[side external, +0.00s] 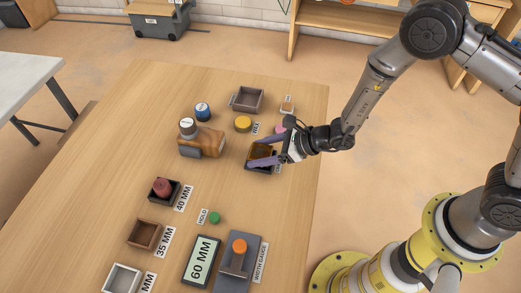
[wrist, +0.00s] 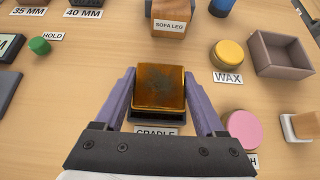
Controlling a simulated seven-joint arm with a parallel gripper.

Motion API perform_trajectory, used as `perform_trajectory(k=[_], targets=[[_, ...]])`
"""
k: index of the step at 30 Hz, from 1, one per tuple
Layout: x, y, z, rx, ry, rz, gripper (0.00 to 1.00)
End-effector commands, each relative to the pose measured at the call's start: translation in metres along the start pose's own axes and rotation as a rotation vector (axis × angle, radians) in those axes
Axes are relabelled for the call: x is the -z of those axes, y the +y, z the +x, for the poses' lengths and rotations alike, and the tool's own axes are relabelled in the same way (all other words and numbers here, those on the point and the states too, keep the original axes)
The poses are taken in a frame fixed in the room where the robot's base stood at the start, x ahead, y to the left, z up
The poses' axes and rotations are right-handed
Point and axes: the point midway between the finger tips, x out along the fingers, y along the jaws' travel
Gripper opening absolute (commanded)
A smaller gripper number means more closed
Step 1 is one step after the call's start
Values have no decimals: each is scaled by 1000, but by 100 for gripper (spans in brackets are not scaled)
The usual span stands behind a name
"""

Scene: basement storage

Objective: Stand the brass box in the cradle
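The brass box (wrist: 158,88) is a dark golden block between the two purple fingers of my gripper (wrist: 160,78). The fingers lie along its left and right sides in the wrist view, with no clear gap at the tips. The black cradle (wrist: 158,121) shows below the box's near edge, behind a CRADLE label. The box is over or in the cradle; I cannot tell whether it rests on the cradle's floor. In the side view the brass box (side external: 261,151) is partly covered by my gripper (side external: 262,151).
Nearby are a pink disc (wrist: 243,130), a yellow WAX disc (wrist: 229,54), a grey tray (wrist: 280,53) and a wooden SOFA LEG block (wrist: 171,18). A width gauge (side external: 240,262) and several small trays stand toward the front. The table's left side is clear.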

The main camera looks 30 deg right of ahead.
Motion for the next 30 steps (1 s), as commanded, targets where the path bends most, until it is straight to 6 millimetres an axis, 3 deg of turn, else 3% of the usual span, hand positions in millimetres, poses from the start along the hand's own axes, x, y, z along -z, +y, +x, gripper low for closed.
perform_trajectory(k=[1, 5, 16, 30], targets=[[0, 0, 0, 0, 1, 0, 79], [0, 0, 0, 0, 1, 0, 100], [-4, -1, -8, 1, -1, 0, 100], [-4, -1, -92, 3, -2, 1, 100]])
